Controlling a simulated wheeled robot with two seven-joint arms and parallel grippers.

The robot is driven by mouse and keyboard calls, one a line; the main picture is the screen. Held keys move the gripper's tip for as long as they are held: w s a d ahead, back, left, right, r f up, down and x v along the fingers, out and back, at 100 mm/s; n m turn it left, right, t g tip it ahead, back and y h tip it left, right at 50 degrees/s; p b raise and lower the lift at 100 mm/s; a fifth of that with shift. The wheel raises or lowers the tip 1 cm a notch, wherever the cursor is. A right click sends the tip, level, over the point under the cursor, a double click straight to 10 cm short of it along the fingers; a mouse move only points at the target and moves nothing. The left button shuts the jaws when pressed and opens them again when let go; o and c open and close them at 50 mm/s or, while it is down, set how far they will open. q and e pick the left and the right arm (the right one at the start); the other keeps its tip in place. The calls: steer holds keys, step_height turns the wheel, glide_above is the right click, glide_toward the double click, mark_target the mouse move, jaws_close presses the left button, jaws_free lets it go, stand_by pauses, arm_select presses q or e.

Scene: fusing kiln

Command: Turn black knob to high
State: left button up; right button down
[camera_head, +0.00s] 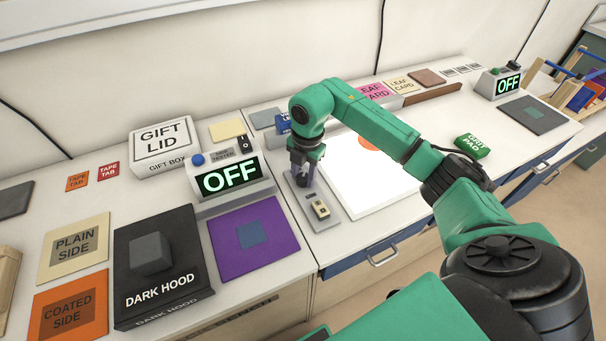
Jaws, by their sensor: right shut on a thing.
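My right gripper (303,179) points down onto a small grey control panel (327,218) at the front left of the lit white surface. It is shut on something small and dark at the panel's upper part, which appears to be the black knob. The fingers hide most of the knob, so I cannot read its setting. A small beige switch (320,209) sits on the same panel, nearer the front edge and apart from the fingers. My left gripper is not in view.
A tester box with an OFF display (229,179) stands left of the panel. The dark hood (160,262), purple mat (276,225) and gift lid box (164,145) lie further left.

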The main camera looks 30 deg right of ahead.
steer(key=n+b, duration=0.1)
steer(key=n, duration=0.2)
steer(key=shift+n, duration=0.3)
steer(key=shift+d+n+b, duration=0.1)
steer(key=shift+n+b, duration=0.4)
steer(key=shift+n, duration=0.9)
steer(key=shift+r, duration=0.1)
steer(key=shift+c, duration=2.1)
jaws_free()
step_height(320, 180, up, 14)
steer(key=d, duration=0.1)
steer(key=shift+s+r, duration=0.25)
steer(key=shift+s, duration=0.1)
